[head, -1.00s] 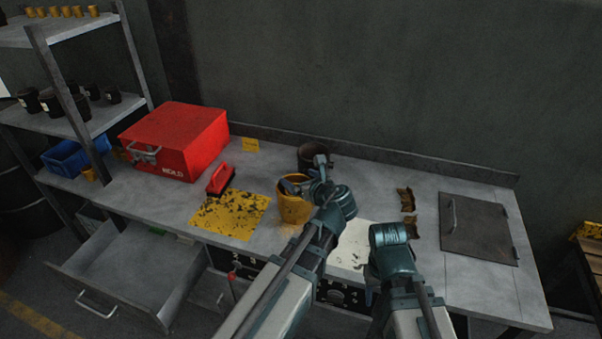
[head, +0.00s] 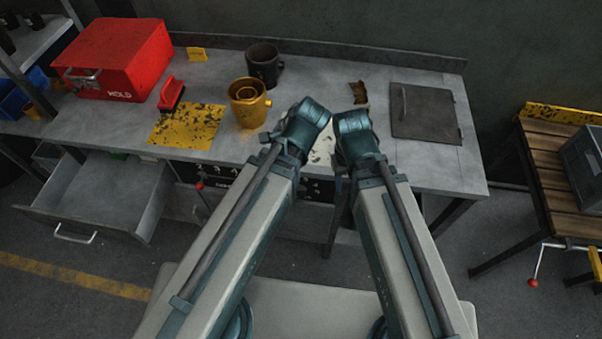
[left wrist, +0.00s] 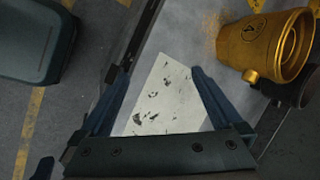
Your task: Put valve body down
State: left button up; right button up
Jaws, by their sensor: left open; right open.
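The valve body, a gold-yellow hollow part (head: 249,102), stands upright on the grey workbench (head: 215,65), just right of the yellow worn mat (head: 187,126). It also shows at the upper right of the left wrist view (left wrist: 262,45). My left gripper (left wrist: 160,98) is open, with nothing between its fingers, over a pale speckled sheet (left wrist: 160,92). In the head view the left wrist is right of the valve body and apart from it. My right gripper (head: 350,150) is beside the left one at the bench's front; its fingers are mostly hidden.
A dark cup-shaped part (head: 263,66) stands behind the valve body. A red mold box (head: 115,58) and a red-handled brush (head: 171,93) are at left. A dark hatch plate (head: 425,113) lies at right. An open drawer (head: 100,190) juts out at front left.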

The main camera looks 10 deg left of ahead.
pick_arm(q)
jog(key=s+d+f+n+g+h, duration=0.2)
jog(key=s+d+n+g+h, duration=0.1)
jog(key=s+d+n, duration=0.3)
jog(key=shift+s+d+f+n, duration=0.15)
jog(key=shift+s+d+n, duration=0.2)
jog(key=shift+s+n, duration=0.45)
jog(key=shift+s, duration=0.1)
